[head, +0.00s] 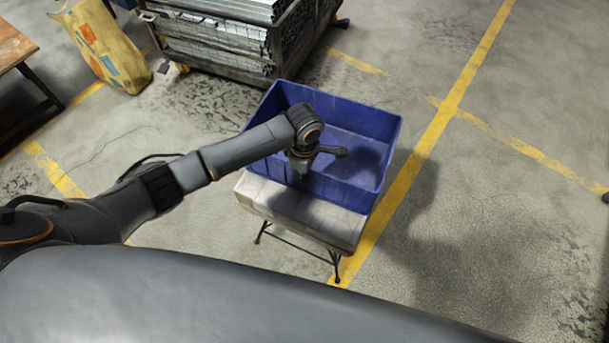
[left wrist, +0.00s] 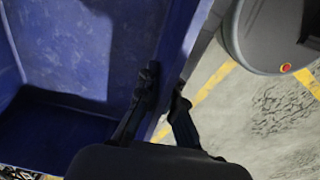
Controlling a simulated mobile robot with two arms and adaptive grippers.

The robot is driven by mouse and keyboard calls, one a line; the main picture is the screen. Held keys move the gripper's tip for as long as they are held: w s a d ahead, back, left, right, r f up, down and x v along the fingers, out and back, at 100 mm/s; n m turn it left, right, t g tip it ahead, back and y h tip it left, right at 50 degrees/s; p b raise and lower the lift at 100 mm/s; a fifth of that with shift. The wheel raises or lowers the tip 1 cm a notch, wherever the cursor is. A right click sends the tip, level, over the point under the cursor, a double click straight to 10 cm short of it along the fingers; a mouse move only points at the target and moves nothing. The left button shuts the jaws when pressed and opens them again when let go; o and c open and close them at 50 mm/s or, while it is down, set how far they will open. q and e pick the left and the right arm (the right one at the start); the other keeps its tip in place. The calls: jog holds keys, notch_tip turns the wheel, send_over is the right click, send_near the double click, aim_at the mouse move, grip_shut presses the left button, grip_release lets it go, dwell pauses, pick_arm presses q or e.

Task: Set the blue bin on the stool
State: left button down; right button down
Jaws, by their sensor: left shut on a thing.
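The blue bin (head: 340,188) is upright, open and empty as far as I see, over the far part of the stool (head: 300,211). The stool has a pale worn top and thin dark legs; its near strip is bare. I cannot tell whether the bin rests on the top or hangs just above it. My left gripper (head: 302,172) is at the bin's near wall, shut on its rim. In the left wrist view, the fingers (left wrist: 164,95) stand on both sides of the wall of the bin (left wrist: 75,45). My right gripper is not in view.
A dark metal crate (head: 205,60) of galvanized brackets stands behind the bin. A yellow bag (head: 103,45) leans at the upper left, near a wooden table (head: 14,48). Yellow lines (head: 425,145) mark the concrete floor. The floor at the right is clear.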

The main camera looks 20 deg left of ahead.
pick_arm(q)
jog(key=shift+w+f, duration=0.15)
jog(key=shift+f, duration=0.3)
jog(key=c, duration=1.5)
grip_release()
jog(key=r, duration=0.4)
jog(key=r+p, duration=0.1)
jog(key=r, duration=0.7)
jog(key=shift+s+r+p, duration=0.1)
jog(key=shift+s+p, duration=0.15)
jog(key=shift+p, duration=0.15)
